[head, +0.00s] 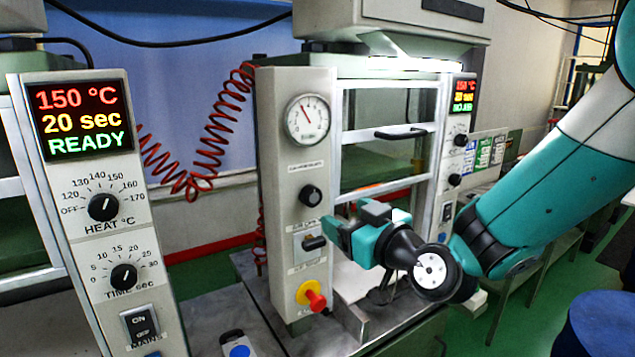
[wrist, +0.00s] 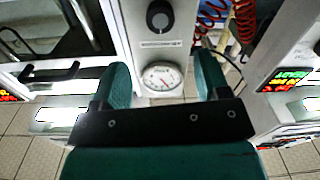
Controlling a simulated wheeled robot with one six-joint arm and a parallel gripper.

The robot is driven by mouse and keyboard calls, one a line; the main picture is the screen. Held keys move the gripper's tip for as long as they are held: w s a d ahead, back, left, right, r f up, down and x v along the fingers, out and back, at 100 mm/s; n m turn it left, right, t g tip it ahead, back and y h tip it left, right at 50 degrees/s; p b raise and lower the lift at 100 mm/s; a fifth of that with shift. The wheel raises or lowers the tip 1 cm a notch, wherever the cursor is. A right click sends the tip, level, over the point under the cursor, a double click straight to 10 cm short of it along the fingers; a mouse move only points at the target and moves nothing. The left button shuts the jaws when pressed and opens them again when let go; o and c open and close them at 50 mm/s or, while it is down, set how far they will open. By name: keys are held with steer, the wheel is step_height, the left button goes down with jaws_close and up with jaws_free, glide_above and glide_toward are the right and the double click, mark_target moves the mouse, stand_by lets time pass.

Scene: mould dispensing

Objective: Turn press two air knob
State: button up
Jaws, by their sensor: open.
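Press two's grey control column (head: 285,150) stands in the middle of the head view. A round pressure gauge (head: 307,118) is near its top, and the black air knob (head: 310,196) is below it. My gripper (head: 347,220) is open and empty, to the right of and a little lower than the knob in the head view. In the wrist view, which looks upside down, the gauge (wrist: 162,76) lies between my open fingers (wrist: 162,66). The knob (wrist: 159,16) is at the top edge there, beyond the fingertips. Nothing appears to touch the knob.
A small black lever (head: 314,243) and a red push button on yellow (head: 312,294) sit lower on the column. Press one's heat and time panel (head: 100,210) is at left. A black handle (head: 400,133) crosses press two's door. A red coiled hose (head: 210,140) hangs behind.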

mark_target(314, 197)
steer(key=p+x, duration=0.5)
steer(key=x, duration=0.4)
steer(key=shift+r, duration=0.15)
steer(key=shift+w+a, duration=0.25)
steer(key=shift+w, duration=0.1)
steer(key=shift+c, duration=0.5)
steer(key=c, duration=0.8)
